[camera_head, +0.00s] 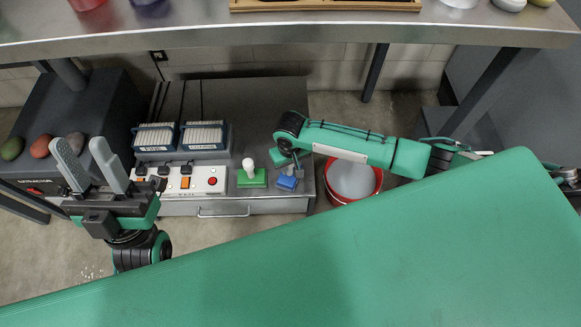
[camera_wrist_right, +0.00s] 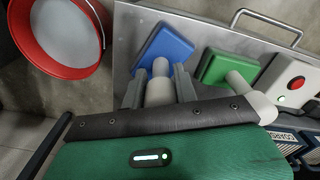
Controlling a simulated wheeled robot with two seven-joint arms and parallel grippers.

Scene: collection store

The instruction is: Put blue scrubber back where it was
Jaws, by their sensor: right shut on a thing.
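The blue scrubber (camera_head: 287,183) is at the right end of the low grey cabinet top, beside a green scrubber (camera_head: 252,178) with a white knob. In the right wrist view the blue scrubber (camera_wrist_right: 165,50) shows its blue block and pale handle, between my right gripper's fingers. My right gripper (camera_head: 297,164) is shut on that handle. In the right wrist view the fingers (camera_wrist_right: 158,88) stand either side of it. I cannot tell whether the block touches the cabinet top. My left gripper (camera_head: 93,172) is open and empty, at the left above the cabinet's left side.
A red bucket (camera_head: 376,187) with a grey inside stands right of the cabinet (camera_head: 262,110). A white panel (camera_head: 200,179) with switches and two blue-and-white boxes (camera_head: 204,136) lie left of the scrubbers. A steel shelf (camera_head: 290,32) spans the top of the head view.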

